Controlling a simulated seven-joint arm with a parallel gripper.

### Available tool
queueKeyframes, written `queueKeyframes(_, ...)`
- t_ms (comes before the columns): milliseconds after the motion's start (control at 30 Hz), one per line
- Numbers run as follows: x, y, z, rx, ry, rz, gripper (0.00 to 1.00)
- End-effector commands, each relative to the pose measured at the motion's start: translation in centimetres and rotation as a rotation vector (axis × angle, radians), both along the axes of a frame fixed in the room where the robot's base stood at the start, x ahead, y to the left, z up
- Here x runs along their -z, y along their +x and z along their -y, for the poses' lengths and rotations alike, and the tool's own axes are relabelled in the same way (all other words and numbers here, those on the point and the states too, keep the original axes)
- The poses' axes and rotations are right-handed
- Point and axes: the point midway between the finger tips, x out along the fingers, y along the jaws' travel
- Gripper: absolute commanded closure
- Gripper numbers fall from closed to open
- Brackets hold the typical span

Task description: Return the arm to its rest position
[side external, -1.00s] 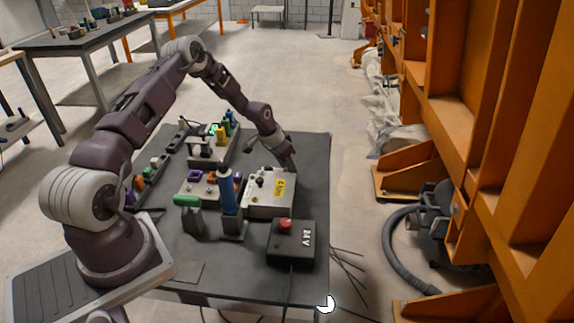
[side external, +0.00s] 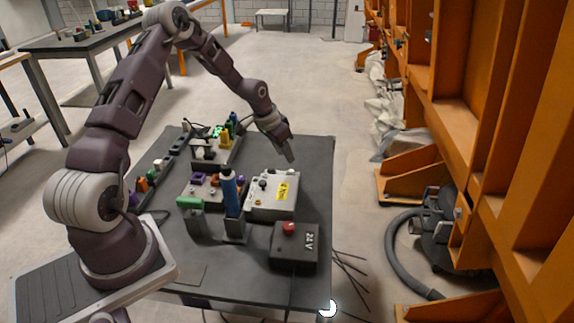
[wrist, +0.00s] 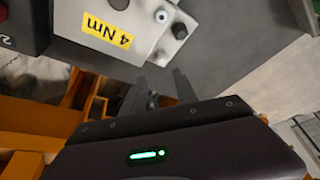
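My gripper (side external: 289,156) hangs in the air above the far end of the dark work table (side external: 315,190), beyond the grey box with the yellow "4 Nm" label (side external: 271,195). My arm is raised and bent, reaching out over the table. In the wrist view the two dark fingers of my gripper (wrist: 160,88) stand apart, and I see nothing held between them. The labelled box (wrist: 75,35) fills the upper left there, with a bolt and a dark knob at its corner near the fingertips.
A black "24 V" box with a red button (side external: 293,247) stands at the near right. A blue-handled tool stands upright in a holder (side external: 231,195). A green-handled tool (side external: 190,203) and racks of coloured parts (side external: 216,150) are close by. Orange steelwork (side external: 470,120) is at right.

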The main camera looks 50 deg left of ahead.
Motion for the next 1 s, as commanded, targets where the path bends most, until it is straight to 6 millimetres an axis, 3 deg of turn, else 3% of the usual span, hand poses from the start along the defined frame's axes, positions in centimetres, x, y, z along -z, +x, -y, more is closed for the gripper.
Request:
queueKeyframes(67,-4.8,-0.4,2.1,0.031,0.045,-0.002,0.65)
queueKeyframes(167,-12.4,-3.1,6.2,0.049,0.105,-0.016,0.65)
queueKeyframes(200,-15.3,-4.7,8.0,0.052,0.126,-0.018,0.65)
queueKeyframes(300,-21.3,-10.0,12.2,0.037,0.156,-0.006,0.65)
queueKeyframes(400,-25.6,-16.4,16.1,0.017,0.154,0.024,0.65)
queueKeyframes(500,-27.7,-23.1,19.1,-0.002,0.116,0.06,0.65)
queueKeyframes(600,-28.0,-28.6,21.0,-0.009,0.061,0.087,0.65)
queueKeyframes(700,-27.5,-32.1,22.1,-0.008,0.014,0.102,0.65)
queueKeyframes(800,-27.2,-33.6,22.5,-0.007,-0.012,0.106,0.65)
queueKeyframes(1000,-27.1,-33.8,22.6,-0.007,-0.015,0.106,0.65)
